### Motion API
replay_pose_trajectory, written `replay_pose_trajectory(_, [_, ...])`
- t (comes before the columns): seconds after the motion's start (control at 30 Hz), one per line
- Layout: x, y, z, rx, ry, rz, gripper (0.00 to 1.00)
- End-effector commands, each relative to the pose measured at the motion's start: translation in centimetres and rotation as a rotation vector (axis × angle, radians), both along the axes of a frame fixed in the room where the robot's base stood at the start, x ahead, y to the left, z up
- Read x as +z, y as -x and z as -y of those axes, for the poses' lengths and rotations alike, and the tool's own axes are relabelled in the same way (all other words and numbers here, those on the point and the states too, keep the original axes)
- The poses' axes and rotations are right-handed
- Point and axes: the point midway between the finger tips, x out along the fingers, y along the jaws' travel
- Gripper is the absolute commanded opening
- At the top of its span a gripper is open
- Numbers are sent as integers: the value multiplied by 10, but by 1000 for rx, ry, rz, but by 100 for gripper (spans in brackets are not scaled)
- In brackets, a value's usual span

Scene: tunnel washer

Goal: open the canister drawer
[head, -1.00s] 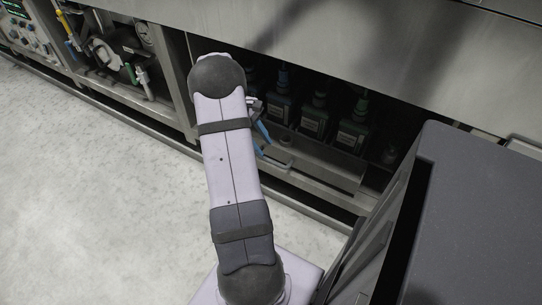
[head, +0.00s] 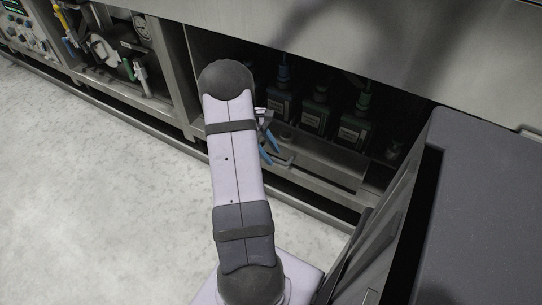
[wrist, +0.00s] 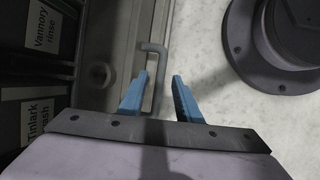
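The canister drawer (head: 325,172) is a grey metal tray low in the machine, holding several dark canisters (head: 315,117) with labels. It looks shut. Its bar handle (head: 286,161) stands out from the front. In the wrist view the handle (wrist: 163,62) runs between the two blue fingers of my gripper (wrist: 160,78), nearer the left finger. The fingers are apart; I cannot tell whether either touches the bar. In the head view my gripper (head: 273,156) is at the handle's left end, partly hidden behind my arm.
A dark grey box-like unit (head: 480,210) stands at the right. An open bay with hoses and a gauge (head: 120,50) is at the left. The steel panel (head: 400,50) overhangs the canisters. The pale floor (head: 90,190) in front is clear.

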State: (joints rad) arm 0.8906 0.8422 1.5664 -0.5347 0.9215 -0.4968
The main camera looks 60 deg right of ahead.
Motion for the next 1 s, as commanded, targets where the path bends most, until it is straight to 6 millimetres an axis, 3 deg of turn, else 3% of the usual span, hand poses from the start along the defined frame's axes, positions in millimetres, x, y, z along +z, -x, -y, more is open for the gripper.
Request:
replay_pose_trajectory(0.37, [-7,3,1,0,0,1,31])
replay_pose_trajectory(0.5, [-6,2,1,0,0,1,0])
replay_pose_trajectory(0.77, [-6,2,-1,0,0,1,0])
replay_pose_trajectory(1.0, [-4,2,-23,2,-3,0,0])
